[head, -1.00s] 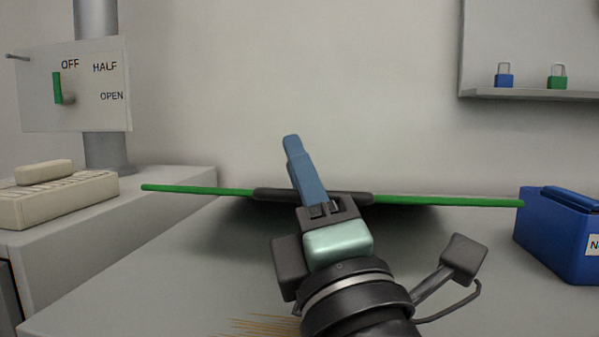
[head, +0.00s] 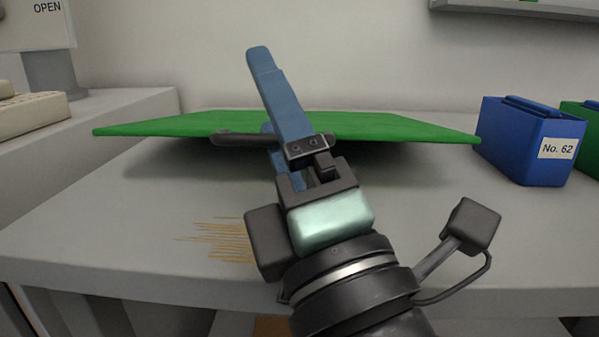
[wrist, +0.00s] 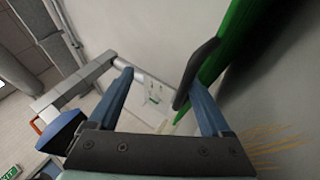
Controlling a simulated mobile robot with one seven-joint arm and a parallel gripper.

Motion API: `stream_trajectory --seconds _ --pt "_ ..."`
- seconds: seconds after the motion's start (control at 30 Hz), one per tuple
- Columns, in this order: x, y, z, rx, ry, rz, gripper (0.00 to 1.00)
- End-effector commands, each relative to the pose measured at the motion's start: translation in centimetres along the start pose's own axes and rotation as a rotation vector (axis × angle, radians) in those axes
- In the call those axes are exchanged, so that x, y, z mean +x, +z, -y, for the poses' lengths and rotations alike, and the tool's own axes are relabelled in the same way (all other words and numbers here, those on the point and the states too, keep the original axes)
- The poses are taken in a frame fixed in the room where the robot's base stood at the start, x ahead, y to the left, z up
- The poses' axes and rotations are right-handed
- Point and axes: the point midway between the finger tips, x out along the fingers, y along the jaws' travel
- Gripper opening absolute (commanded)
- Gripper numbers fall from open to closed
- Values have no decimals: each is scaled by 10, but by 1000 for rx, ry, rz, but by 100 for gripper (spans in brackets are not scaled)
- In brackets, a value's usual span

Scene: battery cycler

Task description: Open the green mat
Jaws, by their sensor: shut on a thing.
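The green mat (head: 390,126) spans the back of the grey table in the head view. Its near edge stands clear of the tabletop, with a dark shadow beneath. A dark handle (head: 240,140) sits on that near edge. My gripper (head: 263,92), with blue fingers, is shut on the handle, one finger above it and the other partly hidden behind it. In the wrist view, the handle (wrist: 197,72) lies against the right finger, with the mat (wrist: 236,42) beyond. The fingers stand apart there.
A blue box (head: 532,145) labelled No. 62 stands right of the mat, with a green box (head: 585,140) at the picture edge. A side bench (head: 120,118) stands left. Thin orange lines (head: 225,238) mark the bare front of the table (head: 110,225).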

Motion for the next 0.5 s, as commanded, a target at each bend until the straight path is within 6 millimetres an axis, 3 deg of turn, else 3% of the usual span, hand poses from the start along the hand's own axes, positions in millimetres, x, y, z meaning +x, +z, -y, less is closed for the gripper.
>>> stream_trajectory --seconds 0.03,0.07,0.1,0.17,0.5 --pt "-18 5 -9 -14 27 20 46" --pt "-24 4 -9 -14 27 19 43" --pt "-26 3 -7 -18 31 14 34" --pt "-28 2 -6 -20 32 11 27" --pt "-50 -1 -2 -16 27 8 27"
